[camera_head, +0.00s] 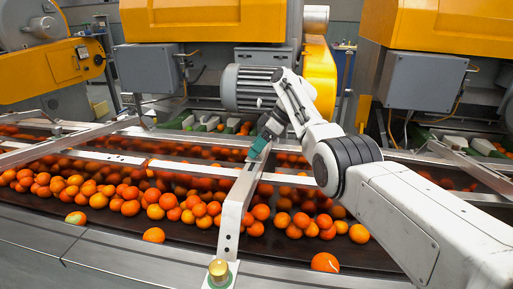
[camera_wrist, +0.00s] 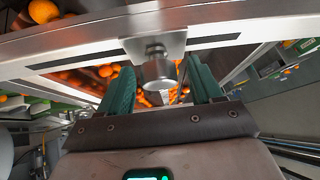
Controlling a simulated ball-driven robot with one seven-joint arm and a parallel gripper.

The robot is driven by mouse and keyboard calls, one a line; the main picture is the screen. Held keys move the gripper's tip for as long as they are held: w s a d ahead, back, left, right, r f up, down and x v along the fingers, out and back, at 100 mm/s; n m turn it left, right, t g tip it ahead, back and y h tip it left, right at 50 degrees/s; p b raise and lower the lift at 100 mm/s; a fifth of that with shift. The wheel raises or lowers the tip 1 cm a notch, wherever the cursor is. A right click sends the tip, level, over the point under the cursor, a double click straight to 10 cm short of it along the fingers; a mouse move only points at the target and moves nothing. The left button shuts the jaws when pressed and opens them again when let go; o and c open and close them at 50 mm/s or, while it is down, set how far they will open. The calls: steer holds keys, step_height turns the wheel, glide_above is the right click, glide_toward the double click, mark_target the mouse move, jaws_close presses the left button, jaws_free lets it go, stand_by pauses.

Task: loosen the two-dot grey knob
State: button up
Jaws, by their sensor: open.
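A grey metal knob (camera_wrist: 158,68) sticks out from a steel bracket in the wrist view; no dots can be made out on it. My gripper (camera_wrist: 160,80) is open, with one green finger to the left of the knob and one to the right. I see gaps beside the knob and no clear contact. In the head view my gripper (camera_head: 259,147) is at the far end of a slanted steel bar (camera_head: 236,198) above the conveyor, and the grey knob is hidden there.
A brass knob (camera_head: 219,269) stands at the near end of the slanted bar. Many oranges (camera_head: 130,200) lie on the dark conveyor below. Steel rails (camera_head: 190,167) cross over it. Yellow machines (camera_head: 205,20) and a grey motor (camera_head: 247,88) stand behind.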

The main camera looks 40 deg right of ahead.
steer(key=v, duration=1)
steer(key=shift+r, duration=0.2)
steer(key=shift+d, duration=0.15)
